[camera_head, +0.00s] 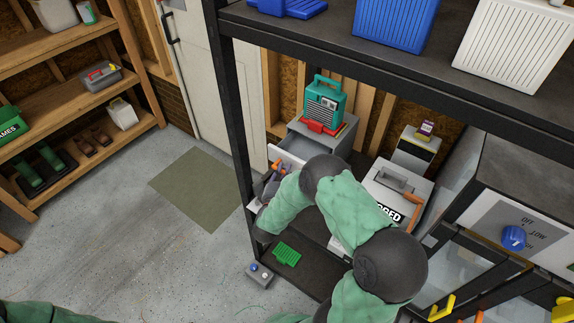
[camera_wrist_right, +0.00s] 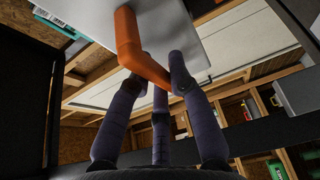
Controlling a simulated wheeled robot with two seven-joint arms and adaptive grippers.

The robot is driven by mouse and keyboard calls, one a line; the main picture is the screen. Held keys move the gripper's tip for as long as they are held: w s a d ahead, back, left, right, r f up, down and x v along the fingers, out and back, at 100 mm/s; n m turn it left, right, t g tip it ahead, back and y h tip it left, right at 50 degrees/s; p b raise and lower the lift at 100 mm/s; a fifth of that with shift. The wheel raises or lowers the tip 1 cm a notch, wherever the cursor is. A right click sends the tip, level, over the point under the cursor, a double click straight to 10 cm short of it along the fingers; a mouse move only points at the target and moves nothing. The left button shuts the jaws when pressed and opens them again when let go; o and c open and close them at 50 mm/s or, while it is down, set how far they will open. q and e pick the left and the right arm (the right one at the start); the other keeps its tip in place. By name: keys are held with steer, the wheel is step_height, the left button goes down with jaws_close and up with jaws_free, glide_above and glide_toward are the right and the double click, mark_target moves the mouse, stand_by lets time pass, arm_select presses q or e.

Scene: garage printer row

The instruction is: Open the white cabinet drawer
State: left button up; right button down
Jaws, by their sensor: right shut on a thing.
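The white cabinet (camera_head: 337,139) stands on the shelf at the back, with its drawer (camera_head: 289,160) pulled out toward the left. Part of the drawer's grey inside shows. My right gripper (camera_head: 270,185) is at the drawer's front, its arm crossing in front of the cabinet. In the right wrist view my right gripper's fingers (camera_wrist_right: 160,75) are shut on the orange drawer handle (camera_wrist_right: 130,38), which is fixed to the pale drawer front (camera_wrist_right: 190,30). My left gripper is not in view; only part of my left sleeve shows at the bottom left.
A teal radio (camera_head: 325,102) and a red object (camera_head: 318,127) sit on the cabinet. A dark shelf post (camera_head: 232,120) stands close left of the drawer. A lidded grey box (camera_head: 398,183) is to the right. Open floor with a green mat (camera_head: 205,187) lies left.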

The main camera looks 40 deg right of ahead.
steer(key=shift+s+a+r, duration=0.1)
steer(key=shift+a+r, duration=0.05)
steer(key=shift+a, duration=0.4)
steer(key=shift+s+d+f, duration=0.1)
steer(key=shift+f, duration=0.15)
steer(key=c, duration=1.1)
jaws_free()
steer(key=v, duration=1.2)
steer(key=shift+r, duration=0.1)
